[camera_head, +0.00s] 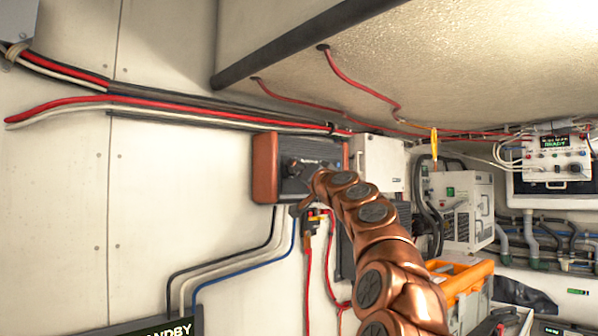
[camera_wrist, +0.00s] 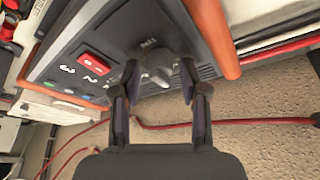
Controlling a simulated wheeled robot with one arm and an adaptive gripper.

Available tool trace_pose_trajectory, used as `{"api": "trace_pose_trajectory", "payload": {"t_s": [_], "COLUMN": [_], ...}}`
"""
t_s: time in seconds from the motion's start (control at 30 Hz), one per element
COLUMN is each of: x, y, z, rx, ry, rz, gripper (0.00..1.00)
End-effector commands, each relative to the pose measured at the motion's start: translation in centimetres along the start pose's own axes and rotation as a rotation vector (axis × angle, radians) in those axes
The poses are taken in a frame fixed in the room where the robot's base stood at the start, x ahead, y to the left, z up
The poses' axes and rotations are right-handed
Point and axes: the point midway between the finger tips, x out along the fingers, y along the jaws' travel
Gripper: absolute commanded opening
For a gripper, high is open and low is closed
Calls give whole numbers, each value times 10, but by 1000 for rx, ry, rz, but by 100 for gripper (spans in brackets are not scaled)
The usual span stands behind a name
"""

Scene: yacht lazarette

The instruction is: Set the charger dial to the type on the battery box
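The charger is a dark grey wall unit with copper-coloured ends (camera_head: 265,168), under the cable run in the head view. In the wrist view its tilted face (camera_wrist: 110,50) shows a red display or label, the numerals 2 and 3, and small coloured lights. The grey dial (camera_wrist: 155,68) stands out from the face. My gripper (camera_head: 303,166) reaches the charger front, and its fingers are apart, one on each side of the dial, in the wrist view (camera_wrist: 159,72). I cannot tell whether they touch it. No battery type label is readable.
Red, black and white cables (camera_head: 180,108) run above the charger, and more hang below it. A white box (camera_head: 378,162) is mounted right beside it. An orange case (camera_head: 462,278) stands at lower right. A dark panel reading "STANDBY" (camera_head: 165,330) is at the bottom edge.

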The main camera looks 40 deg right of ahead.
Motion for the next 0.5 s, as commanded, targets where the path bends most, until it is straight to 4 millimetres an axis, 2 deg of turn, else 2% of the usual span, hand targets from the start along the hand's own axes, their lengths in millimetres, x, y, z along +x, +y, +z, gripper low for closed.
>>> {"api": "trace_pose_trajectory", "payload": {"t_s": [0.5], "x": [-4], "y": [0], "z": [2], "rx": [1], "ry": [-4], "rz": [0], "gripper": [50]}}
